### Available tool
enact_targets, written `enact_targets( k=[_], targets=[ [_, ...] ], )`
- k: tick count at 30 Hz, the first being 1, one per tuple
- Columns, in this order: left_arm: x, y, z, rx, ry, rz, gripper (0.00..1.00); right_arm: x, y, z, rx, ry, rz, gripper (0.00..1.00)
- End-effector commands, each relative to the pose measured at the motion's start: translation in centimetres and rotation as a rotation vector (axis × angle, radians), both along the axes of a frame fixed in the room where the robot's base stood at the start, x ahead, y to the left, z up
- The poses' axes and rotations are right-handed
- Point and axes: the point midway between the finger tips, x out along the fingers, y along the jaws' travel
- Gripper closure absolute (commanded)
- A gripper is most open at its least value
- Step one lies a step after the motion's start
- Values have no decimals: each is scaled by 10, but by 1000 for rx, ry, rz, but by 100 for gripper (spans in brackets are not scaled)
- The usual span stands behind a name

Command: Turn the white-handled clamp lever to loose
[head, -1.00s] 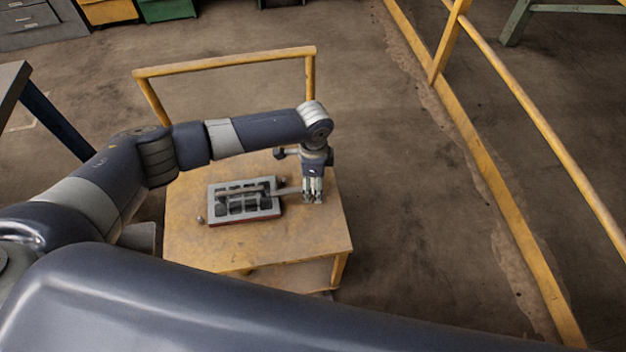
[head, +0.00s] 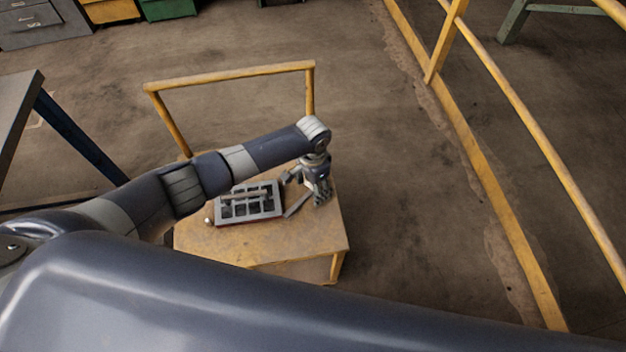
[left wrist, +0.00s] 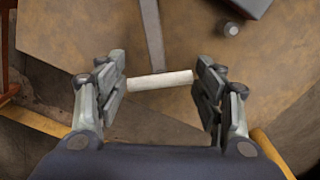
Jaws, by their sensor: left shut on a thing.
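The white handle (left wrist: 160,81) of the clamp lever lies crosswise between the fingers of my left gripper (left wrist: 160,85) in the left wrist view. The fingers close on its two ends. The lever's flat grey arm (left wrist: 152,30) runs from the handle to the top edge of that view. In the head view the lever arm (head: 297,204) slants beside the right end of the grey hollow-brick mould (head: 276,206). My left gripper (head: 321,199) is at the lever's outer end and hides the handle there. My right gripper is not in view.
The mould sits on a worn yellow-framed cart (head: 270,243) with a push rail (head: 230,74) at its back. A small round knob (left wrist: 230,29) stands by the mould. A table (head: 22,100) is at left, yellow railings (head: 480,165) at right.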

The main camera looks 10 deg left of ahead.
Motion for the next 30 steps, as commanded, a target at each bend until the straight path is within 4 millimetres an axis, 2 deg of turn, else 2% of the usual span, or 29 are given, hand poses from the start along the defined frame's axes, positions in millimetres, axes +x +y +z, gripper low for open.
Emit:
enact_targets(
  k=[1,15,30],
  targets=[
    [2,3,5,4,-3,50,61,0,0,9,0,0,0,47],
    [1,5,4,7,-3,495,61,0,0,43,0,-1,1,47],
    [0,6,2,10,-5,862,61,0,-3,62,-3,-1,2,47]
  ],
)
